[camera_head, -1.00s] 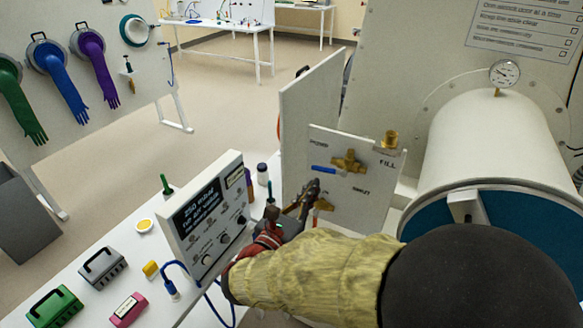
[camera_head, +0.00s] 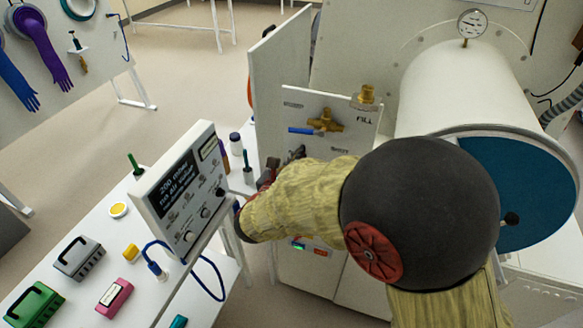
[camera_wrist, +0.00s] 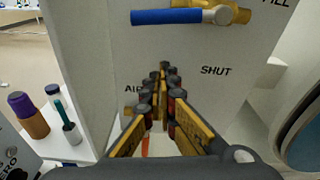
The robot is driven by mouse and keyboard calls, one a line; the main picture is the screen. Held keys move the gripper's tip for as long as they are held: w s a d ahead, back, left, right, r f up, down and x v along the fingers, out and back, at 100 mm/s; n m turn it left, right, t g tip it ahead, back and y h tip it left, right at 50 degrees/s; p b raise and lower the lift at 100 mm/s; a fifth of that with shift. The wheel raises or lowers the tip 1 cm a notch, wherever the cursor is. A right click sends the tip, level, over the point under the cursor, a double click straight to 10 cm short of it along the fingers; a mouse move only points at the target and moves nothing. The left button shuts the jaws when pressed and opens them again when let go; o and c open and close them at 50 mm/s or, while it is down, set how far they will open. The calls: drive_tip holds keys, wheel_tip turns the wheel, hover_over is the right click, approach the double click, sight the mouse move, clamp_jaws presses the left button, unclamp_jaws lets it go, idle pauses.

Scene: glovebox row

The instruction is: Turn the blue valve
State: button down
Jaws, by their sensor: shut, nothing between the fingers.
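The blue valve has a blue lever (camera_head: 301,130) lying level, pointing left from a brass body (camera_head: 325,121) on the upright white panel (camera_head: 350,128). In the wrist view the blue lever (camera_wrist: 167,17) crosses the top of the picture, joined to a grey hub at its right end. My gripper (camera_wrist: 165,75) is shut and empty, its fingertips below the lever and apart from it in the picture. In the head view my gripper (camera_head: 298,152) is mostly hidden behind my arm. A lower part of the panel is hidden by the fingers.
A white side panel (camera_head: 280,85) stands left of the valve panel. A control box (camera_head: 180,190) and small bottles (camera_head: 236,143) stand to the left. A large white cylinder (camera_head: 460,90) with a gauge (camera_head: 472,23) is at right. The word SHUT (camera_wrist: 216,71) is right of my fingers.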

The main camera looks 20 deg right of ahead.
sight(306, 132)
drive_tip(key=shift+a+r, duration=0.15)
drive_tip(key=shift+r, duration=0.85)
drive_tip(key=shift+a+r, duration=0.15)
drive_tip(key=shift+r, duration=0.8)
drive_tip(key=shift+w+a+r+m+b, duration=0.1)
drive_tip(key=shift+a+r+m+b, duration=0.05)
drive_tip(key=shift+r+m, duration=0.35)
drive_tip(key=shift+a+r+m+b, duration=0.15)
drive_tip(key=shift+r+m, duration=0.25)
drive_tip(key=shift+r, duration=0.15)
